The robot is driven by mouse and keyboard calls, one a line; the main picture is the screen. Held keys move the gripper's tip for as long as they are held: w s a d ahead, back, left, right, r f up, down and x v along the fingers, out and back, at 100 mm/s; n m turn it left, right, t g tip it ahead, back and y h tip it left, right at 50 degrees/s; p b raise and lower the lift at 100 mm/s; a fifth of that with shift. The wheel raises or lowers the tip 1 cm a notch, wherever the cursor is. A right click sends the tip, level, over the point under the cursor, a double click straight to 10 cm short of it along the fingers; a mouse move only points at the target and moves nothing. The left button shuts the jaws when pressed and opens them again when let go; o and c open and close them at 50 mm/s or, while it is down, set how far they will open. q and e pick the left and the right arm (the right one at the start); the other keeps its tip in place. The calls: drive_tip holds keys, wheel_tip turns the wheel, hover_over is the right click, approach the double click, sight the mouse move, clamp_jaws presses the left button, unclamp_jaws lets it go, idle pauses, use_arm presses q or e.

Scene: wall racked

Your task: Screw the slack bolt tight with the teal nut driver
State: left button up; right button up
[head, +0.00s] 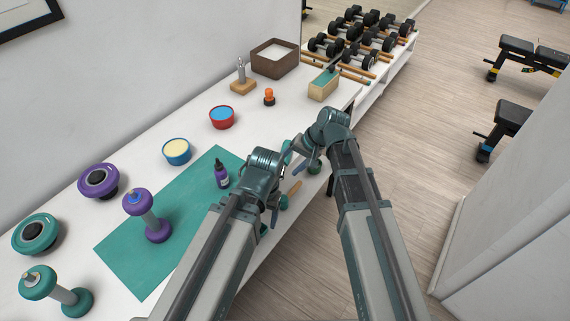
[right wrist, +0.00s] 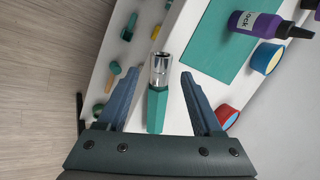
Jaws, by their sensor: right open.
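The teal nut driver (right wrist: 157,105) shows in the right wrist view, with a silver socket at its far end and a teal handle. My right gripper (right wrist: 160,75) is open, with one finger on each side of the driver and a gap on both sides. In the head view my right gripper (head: 299,159) is at the table's right edge and partly hides what is there. A purple dumbbell (head: 157,230) stands on the teal mat; a teal dumbbell (head: 78,301) stands at the near left. Both have small fittings on top; I cannot tell which bolt is slack. My left gripper (head: 274,188) is partly hidden by its arm.
A purple bottle (head: 222,175) stands on the mat (head: 135,262). Blue (head: 177,152) and red (head: 222,118) tubs stand behind it. An orange-topped object (head: 269,97), a wooden block (head: 323,87) and a brown box (head: 275,60) stand farther back. Small objects lie near the edge.

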drive_tip(key=p+v, duration=0.8)
drive_tip(key=v, duration=0.3)
drive_tip(key=shift+s+d, duration=0.2)
drive_tip(key=shift+s, duration=0.1)
drive_tip(key=s+a+f+n+g+h, duration=0.1)
drive_tip(key=s+f+n+h, duration=0.2)
drive_tip(key=s, duration=1.2)
drive_tip(key=n+h, duration=0.3)
drive_tip(key=h, duration=0.1)
drive_tip(key=shift+a, duration=0.25)
